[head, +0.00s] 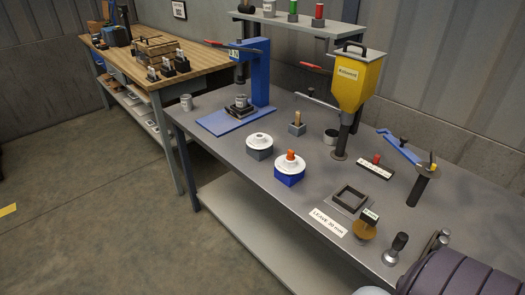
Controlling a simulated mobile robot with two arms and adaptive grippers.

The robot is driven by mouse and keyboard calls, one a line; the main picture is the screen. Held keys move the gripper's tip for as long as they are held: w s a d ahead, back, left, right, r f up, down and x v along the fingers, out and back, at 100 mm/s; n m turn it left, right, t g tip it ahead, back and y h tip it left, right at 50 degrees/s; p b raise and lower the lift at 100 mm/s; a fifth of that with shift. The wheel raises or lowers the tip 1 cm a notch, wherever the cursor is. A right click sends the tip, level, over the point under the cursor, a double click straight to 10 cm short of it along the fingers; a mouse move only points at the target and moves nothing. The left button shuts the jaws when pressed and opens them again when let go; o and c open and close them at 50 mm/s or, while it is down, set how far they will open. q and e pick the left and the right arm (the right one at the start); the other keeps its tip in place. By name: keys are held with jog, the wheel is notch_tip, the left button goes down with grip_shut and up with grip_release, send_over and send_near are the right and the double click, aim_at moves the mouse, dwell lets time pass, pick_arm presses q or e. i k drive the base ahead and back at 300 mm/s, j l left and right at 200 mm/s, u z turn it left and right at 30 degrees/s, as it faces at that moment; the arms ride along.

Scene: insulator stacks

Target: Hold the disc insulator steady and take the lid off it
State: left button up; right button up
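Two white disc insulators stand on the grey bench. One white disc (259,140) with a small knob sits on a grey block (260,154). The other white disc (284,164), nearer to me, sits on a blue block (289,178) and has an orange-red piece (291,155) on its top. I cannot tell which part is the lid. Neither of my grippers shows in the head view.
A blue press (262,75) stands at the back left and a yellow hopper (356,82) behind the discs. A square dark frame (351,198), a "LEAVE 20 mm" sign (328,222) and a black-knobbed tool (397,246) lie to the right. Bench around the discs is clear.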

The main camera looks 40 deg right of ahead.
aim_at(290, 168)
jog(key=i+j+z, duration=0.1)
jog(key=i+z, duration=0.25)
jog(key=i+j+z, duration=0.2)
jog(key=i+z, duration=0.15)
jog(key=i, duration=0.2)
